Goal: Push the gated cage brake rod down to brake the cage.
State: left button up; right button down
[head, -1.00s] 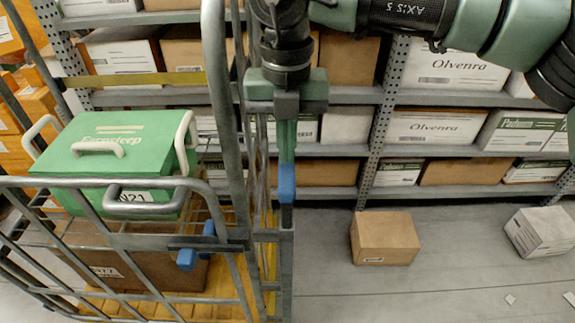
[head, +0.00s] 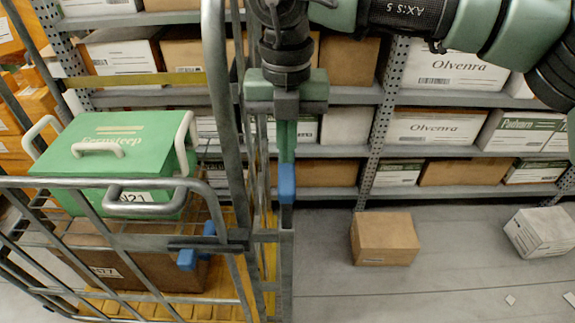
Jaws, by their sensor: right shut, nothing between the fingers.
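The gated cage (head: 214,90) is a grey metal roll cage that fills the left of the head view. At its right corner stands an upright grey brake rod with a blue top (head: 287,184). My right gripper (head: 286,158) points straight down with its fingers shut and empty. Its fingertips are right at the top of the blue part and seem to touch it; I cannot tell for certain. The foot of the rod is out of view. My left gripper is not in view.
The cage holds a green lidded box (head: 100,150) and a brown carton (head: 130,268). Blue fittings (head: 187,260) sit on its front gate. Shelves of cartons (head: 436,127) stand behind. A brown carton (head: 385,240) and a white one (head: 541,232) lie on the otherwise mostly clear floor at right.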

aim_at(289, 169)
jog(key=shift+f, duration=0.15)
dwell(0.4)
jog(key=shift+f+b, duration=2.95)
jog(key=shift+f, duration=0.25)
jog(key=shift+s+d+f+b, duration=0.1)
jog(key=shift+d+f+b, duration=0.1)
jog(key=shift+f+b, duration=0.25)
jog(key=shift+d, duration=0.15)
jog(key=shift+r+p, duration=0.4)
jog(key=shift+r, duration=0.15)
jog(key=r+p, duration=0.2)
jog(key=r, duration=0.1)
jog(key=r+p, duration=0.1)
jog(key=r, duration=0.1)
jog(key=shift+a+r, duration=0.2)
jog(key=shift+a, duration=0.1)
jog(key=shift+r+p, duration=0.3)
jog(key=shift+r, duration=0.1)
jog(key=shift+a, duration=0.1)
